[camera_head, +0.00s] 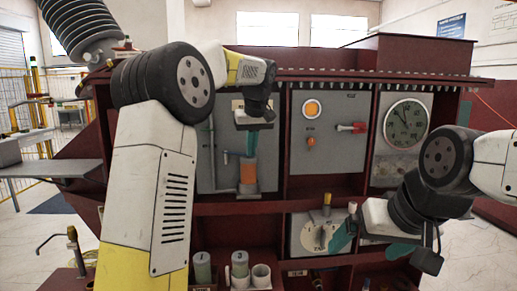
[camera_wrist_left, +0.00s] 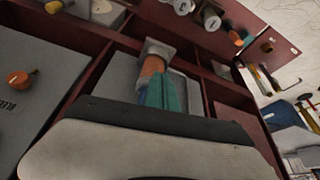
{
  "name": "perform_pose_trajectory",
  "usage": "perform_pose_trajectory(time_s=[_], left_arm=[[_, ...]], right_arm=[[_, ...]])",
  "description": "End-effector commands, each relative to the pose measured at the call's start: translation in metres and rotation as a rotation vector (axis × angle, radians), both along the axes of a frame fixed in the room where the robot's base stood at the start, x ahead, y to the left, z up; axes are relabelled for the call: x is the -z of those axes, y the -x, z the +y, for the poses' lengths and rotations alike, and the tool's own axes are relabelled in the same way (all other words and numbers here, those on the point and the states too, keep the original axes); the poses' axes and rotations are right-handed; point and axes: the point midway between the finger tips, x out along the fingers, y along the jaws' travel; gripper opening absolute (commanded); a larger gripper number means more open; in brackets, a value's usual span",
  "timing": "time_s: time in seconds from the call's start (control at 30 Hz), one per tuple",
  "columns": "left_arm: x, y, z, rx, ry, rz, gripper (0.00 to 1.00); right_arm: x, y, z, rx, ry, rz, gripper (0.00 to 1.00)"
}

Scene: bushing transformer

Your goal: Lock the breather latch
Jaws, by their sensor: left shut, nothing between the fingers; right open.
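The breather is an orange cylinder (camera_head: 248,172) with a grey base on a grey panel in the middle of the cabinet. It also shows as an orange body (camera_wrist_left: 153,66) in the left wrist view. My left gripper (camera_head: 250,145) points down at the top of the breather, with its teal fingers shut and empty. In the left wrist view the fingers (camera_wrist_left: 165,93) overlap the breather's near end, and I cannot tell whether they touch it. The latch cannot be made out; the fingers may hide it. My right gripper (camera_head: 370,243) is open at the lower right, by the dial panel.
A panel with an orange knob (camera_head: 311,142) and red-handled valve (camera_head: 351,128) stands right of the breather. A round gauge (camera_head: 406,124) is further right. A dial (camera_head: 318,236) is below, near my right gripper. Grey cylinders (camera_head: 240,265) stand on the lower shelf.

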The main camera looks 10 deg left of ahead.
Motion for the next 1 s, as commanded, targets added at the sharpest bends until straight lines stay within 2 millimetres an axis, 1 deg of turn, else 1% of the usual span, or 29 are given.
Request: perform_pose_trajectory(time_s=[0.03,0.27,0.5,0.6,0.7,0.8,1.0], left_arm=[[0.001,0.001,0.002,-0.002,-0.001,0.001,0.0],[-0.029,0.009,-0.007,0.0,0.0,-0.002,0.0],[-0.067,0.021,-0.016,-0.001,0.0,-0.002,0.0],[-0.08,0.025,-0.019,-0.002,0.0,-0.001,0.0],[-0.088,0.028,-0.021,-0.001,-0.001,0.0,0.0],[-0.092,0.029,-0.022,-0.001,-0.001,0.0,0.0],[-0.092,0.03,-0.022,-0.001,0.0,0.001,0.0]], right_arm=[[0.0,0.0,0.0,0.0,0.0,0.0,0.96],[0.0,0.0,0.0,-0.001,0.001,0.001,0.96],[0.0,0.0,0.0,0.0,0.0,0.001,0.96],[0.0,0.0,0.0,0.0,0.0,0.001,0.96],[0.0,0.0,0.0,0.0,0.0,0.001,0.96],[0.0,0.0,0.0,0.0,0.0,0.001,0.96],[0.0,0.0,0.0,0.0,0.0,0.0,0.96]])
